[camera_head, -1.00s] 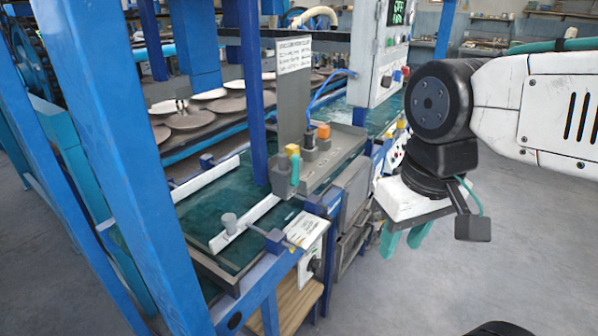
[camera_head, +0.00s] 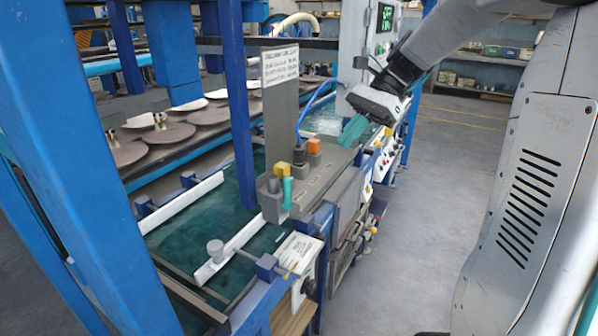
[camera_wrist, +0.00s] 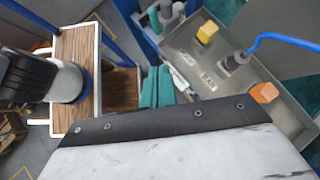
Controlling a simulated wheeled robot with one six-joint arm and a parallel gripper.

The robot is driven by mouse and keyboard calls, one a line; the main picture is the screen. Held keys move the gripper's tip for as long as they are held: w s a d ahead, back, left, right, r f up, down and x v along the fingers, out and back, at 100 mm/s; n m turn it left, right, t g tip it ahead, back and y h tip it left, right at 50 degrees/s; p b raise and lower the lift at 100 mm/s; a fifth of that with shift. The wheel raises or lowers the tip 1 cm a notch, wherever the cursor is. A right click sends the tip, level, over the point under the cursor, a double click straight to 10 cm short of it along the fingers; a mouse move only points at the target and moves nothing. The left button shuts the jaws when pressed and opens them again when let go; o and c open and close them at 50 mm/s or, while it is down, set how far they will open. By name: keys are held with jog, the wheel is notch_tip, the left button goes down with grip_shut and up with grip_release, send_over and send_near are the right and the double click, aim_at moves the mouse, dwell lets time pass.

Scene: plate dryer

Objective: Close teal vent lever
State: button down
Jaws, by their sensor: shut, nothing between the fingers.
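The teal lever (camera_head: 287,192) is a small upright teal handle at the near end of the grey valve panel (camera_head: 322,182), beside a yellow block (camera_head: 280,169). My gripper (camera_head: 352,131) has teal fingers, is shut and holds nothing. In the head view it appears above and right of the panel, beyond the lever and apart from it. In the wrist view the gripper fingers (camera_wrist: 156,88) point toward the panel's edge. The yellow block (camera_wrist: 207,32) shows there, but I cannot make out the teal lever for sure.
An orange block (camera_head: 314,146) and a black fitting with a blue hose (camera_head: 299,153) stand on the panel. A blue post (camera_head: 238,110) stands left of the panel. The floor (camera_head: 440,165) on the right is clear.

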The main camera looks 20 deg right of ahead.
send_near(287, 194)
notch_tip(287, 194, down, 5)
jog(key=a, duration=0.1)
jog(key=shift+w+a+r+m, duration=0.15)
jog(key=shift+a+m, duration=0.1)
jog(key=shift+a, duration=0.2)
jog(key=shift+w+a+f+m, duration=0.15)
jog(key=shift+a+m, duration=0.1)
jog(key=shift+a, duration=0.15)
